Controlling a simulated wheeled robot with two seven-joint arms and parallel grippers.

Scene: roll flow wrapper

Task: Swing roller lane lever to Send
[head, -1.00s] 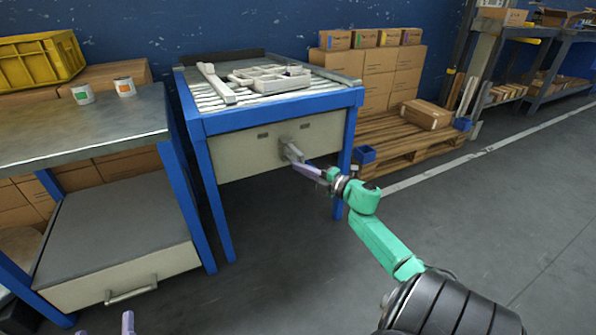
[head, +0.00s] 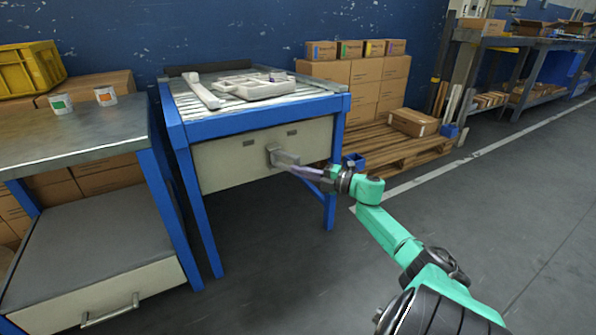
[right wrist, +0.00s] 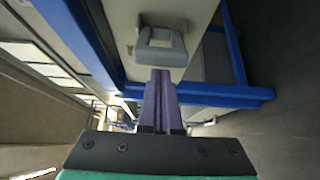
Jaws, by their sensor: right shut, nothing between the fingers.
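The roller lane (head: 262,113) is a blue-framed table with pale rollers and a beige front panel (head: 225,165). A grey lever (head: 283,157) sticks out from the middle of that panel, its free end toward the right. In the right wrist view the lever (right wrist: 160,48) is a grey loop-like shape straight ahead of the fingertips. My right gripper (head: 294,168) is shut and empty, its purple fingertips at the lever's lower right side. In the right wrist view the fingertips (right wrist: 161,74) are at or very close to the lever; I cannot tell contact. My left gripper is out of view.
A grey tray (head: 284,88) lies on the rollers. A metal table (head: 80,132) with two cans stands left, with a handled drawer (head: 125,298) below. A pallet (head: 400,150) with boxes stands behind right. The floor in front is clear.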

